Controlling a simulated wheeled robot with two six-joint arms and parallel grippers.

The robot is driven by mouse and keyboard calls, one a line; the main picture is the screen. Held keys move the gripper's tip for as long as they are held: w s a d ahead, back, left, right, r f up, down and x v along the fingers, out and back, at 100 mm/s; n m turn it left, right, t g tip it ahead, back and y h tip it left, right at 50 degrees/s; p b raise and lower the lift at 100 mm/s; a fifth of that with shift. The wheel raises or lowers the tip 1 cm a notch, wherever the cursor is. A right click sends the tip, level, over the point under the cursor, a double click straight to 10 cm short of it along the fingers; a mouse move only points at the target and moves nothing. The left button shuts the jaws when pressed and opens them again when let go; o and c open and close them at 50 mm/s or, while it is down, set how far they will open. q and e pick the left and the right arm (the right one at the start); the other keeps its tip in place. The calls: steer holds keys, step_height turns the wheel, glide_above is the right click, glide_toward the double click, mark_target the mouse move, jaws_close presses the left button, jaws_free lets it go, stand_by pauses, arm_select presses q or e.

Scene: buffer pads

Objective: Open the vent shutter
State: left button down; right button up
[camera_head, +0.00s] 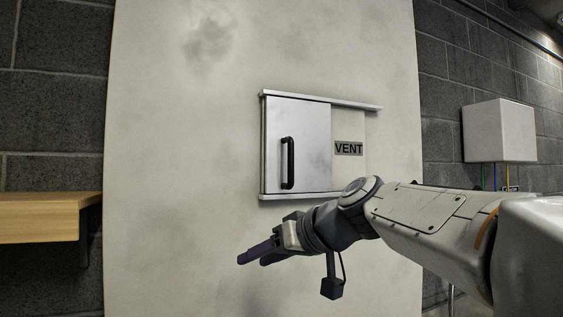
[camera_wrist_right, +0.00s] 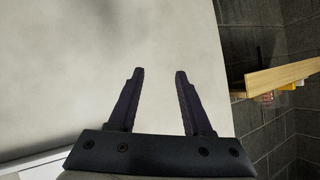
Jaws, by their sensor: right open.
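The vent shutter (camera_head: 307,124) is a pale sliding panel on the light wall panel, held between a top rail and a bottom rail. It has a black vertical handle (camera_head: 288,163) left of its middle. My left gripper is not in view.
The light wall panel (camera_head: 180,150) is otherwise bare. A wooden shelf (camera_head: 45,217) juts out at the left; a wooden shelf also shows in the right wrist view (camera_wrist_right: 280,78). A white box (camera_head: 498,131) with cables hangs on the dark block wall at the right.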

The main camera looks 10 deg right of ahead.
steer(key=w+d+r+t, duration=0.25)
steer(key=d+r, duration=0.35)
steer(key=r, duration=0.3)
steer(key=t, duration=0.4)
glide_toward(293, 149)
steer(key=shift+n+h, duration=0.3)
steer(key=shift+h, duration=0.1)
steer(key=p+x, duration=0.2)
steer(key=x, duration=0.1)
steer(key=p+x, duration=0.2)
steer(key=x, duration=0.2)
steer(key=p+x, duration=0.2)
steer(key=x, duration=0.1)
steer(key=shift+w+a+r, duration=0.15)
steer(key=shift+w+a, duration=0.05)
steer(key=shift+a, duration=0.2)
jaws_close()
